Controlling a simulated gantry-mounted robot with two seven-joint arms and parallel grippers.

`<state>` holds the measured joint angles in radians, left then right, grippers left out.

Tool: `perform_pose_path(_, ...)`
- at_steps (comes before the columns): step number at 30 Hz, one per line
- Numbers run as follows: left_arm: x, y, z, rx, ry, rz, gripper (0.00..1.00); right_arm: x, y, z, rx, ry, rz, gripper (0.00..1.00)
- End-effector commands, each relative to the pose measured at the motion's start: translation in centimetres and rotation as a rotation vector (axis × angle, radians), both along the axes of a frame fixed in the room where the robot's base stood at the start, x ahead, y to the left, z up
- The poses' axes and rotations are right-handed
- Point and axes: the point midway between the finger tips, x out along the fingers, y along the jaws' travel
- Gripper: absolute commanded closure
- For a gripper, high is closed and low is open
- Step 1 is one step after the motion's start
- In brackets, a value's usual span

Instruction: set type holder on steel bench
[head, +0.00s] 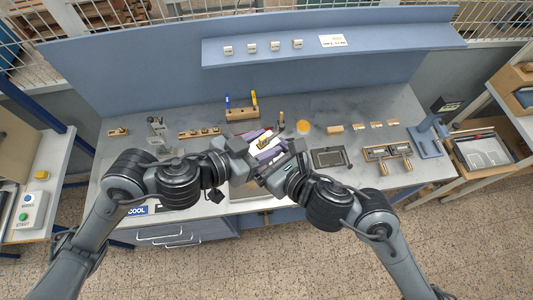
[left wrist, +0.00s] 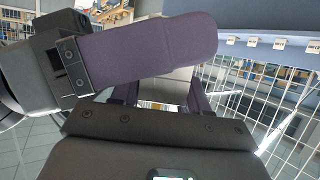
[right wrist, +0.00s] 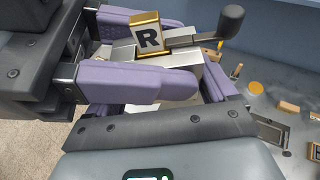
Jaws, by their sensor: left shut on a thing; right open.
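The type holder shows in the right wrist view as a silver metal body (right wrist: 134,52) with a brass block marked R (right wrist: 148,38) and a dark knobbed handle (right wrist: 231,20). My left gripper (head: 258,141) is shut on it, purple fingers either side, above the middle of the bench. My right gripper (head: 274,156) is open close beside it; whether its fingers touch the holder is hard to tell. The left wrist view shows a grey metal part (left wrist: 168,88) between purple fingers. The steel bench (head: 353,112) has a grey top; the part under my grippers is hidden.
Behind my grippers stands a wooden rack with upright tools (head: 242,113). An orange disc (head: 304,127) and small blocks (head: 377,125) lie right of it. A dark framed plate (head: 330,158), a double fixture (head: 388,152) and a blue press (head: 427,137) occupy the right side.

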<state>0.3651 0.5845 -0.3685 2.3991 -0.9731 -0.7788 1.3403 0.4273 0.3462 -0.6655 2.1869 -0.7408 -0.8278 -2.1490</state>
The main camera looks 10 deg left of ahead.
Motion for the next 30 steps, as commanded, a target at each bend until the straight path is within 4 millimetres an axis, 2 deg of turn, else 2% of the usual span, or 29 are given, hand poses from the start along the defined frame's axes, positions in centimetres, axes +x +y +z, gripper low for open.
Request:
perform_pose_path(3, 0.01, -0.01, 0.14, -0.002, -0.002, 0.000, 1.00, -0.01, 0.00, 0.01, 0.000, 0.000, 0.000, 0.16)
perform_pose_path(14, 0.04, 0.00, 0.15, -0.003, -0.002, 0.000, 1.00, -0.11, 0.07, 0.03, 0.000, 0.000, 0.003, 0.70)
perform_pose_path(15, 0.04, -0.01, 0.16, -0.003, -0.002, 0.000, 0.49, -0.11, 0.09, 0.18, 0.003, -0.002, 0.003, 0.70)
perform_pose_path(18, 0.03, -0.01, 0.13, -0.003, -0.002, 0.000, 0.34, -0.09, 0.07, 0.18, 0.004, -0.002, 0.002, 0.71)
perform_pose_path(20, 0.02, -0.01, 0.10, -0.001, -0.002, 0.000, 0.26, -0.06, 0.05, 0.18, 0.004, -0.002, 0.002, 0.71)
perform_pose_path(30, -0.05, -0.09, 0.25, -0.001, -0.002, -0.004, 0.26, 0.02, 0.00, 0.19, 0.004, -0.002, 0.000, 0.71)
